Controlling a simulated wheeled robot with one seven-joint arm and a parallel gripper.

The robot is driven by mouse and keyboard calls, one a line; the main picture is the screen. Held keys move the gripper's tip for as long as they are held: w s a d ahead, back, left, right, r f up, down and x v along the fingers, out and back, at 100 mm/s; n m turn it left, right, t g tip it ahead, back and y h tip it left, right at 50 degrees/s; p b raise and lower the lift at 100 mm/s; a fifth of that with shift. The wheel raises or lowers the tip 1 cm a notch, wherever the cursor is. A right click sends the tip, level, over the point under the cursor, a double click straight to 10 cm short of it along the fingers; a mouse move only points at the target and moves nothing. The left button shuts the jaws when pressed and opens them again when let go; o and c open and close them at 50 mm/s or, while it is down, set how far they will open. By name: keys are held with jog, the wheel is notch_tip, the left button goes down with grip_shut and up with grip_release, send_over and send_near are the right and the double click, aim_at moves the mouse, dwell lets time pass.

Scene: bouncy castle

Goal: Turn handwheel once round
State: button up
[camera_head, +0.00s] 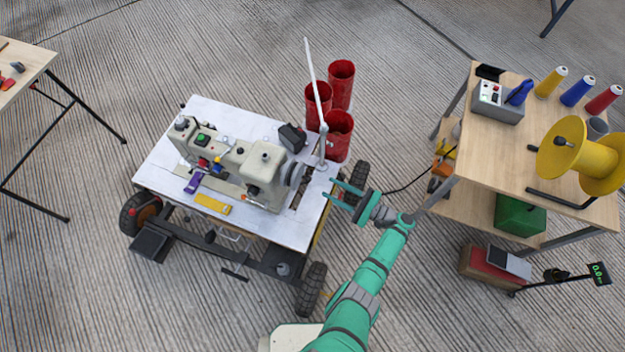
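The handwheel (295,175) is a grey round disc on the right end of a beige sewing machine (262,165). The machine stands on a white wheeled table (160,168). My gripper (327,188) comes in from the lower right, over the table's right edge. Its two green fingers point left toward the handwheel and are spread apart with nothing between them. A gap shows between the fingertips and the wheel. The lower part of the wheel is partly hard to make out against the slot in the tabletop.
A thin white pole (314,85) rises from the table behind my gripper. Red cylinders (341,85) stand behind it. A wooden bench (500,150) with thread cones and a yellow spool (595,160) is at right. A purple item (194,183) and a yellow item (212,204) lie before the machine.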

aim_at(298, 176)
jog(key=w+a+m+g, duration=0.2)
jog(key=w+a+m, duration=0.2)
jog(key=a+m, duration=0.2)
jog(key=shift+a+f+m, duration=0.2)
jog(key=shift+a+m, duration=0.2)
jog(key=shift+a, duration=0.2)
dwell(0.5)
jog(key=shift+w, duration=0.1)
jog(key=shift+c, duration=0.3)
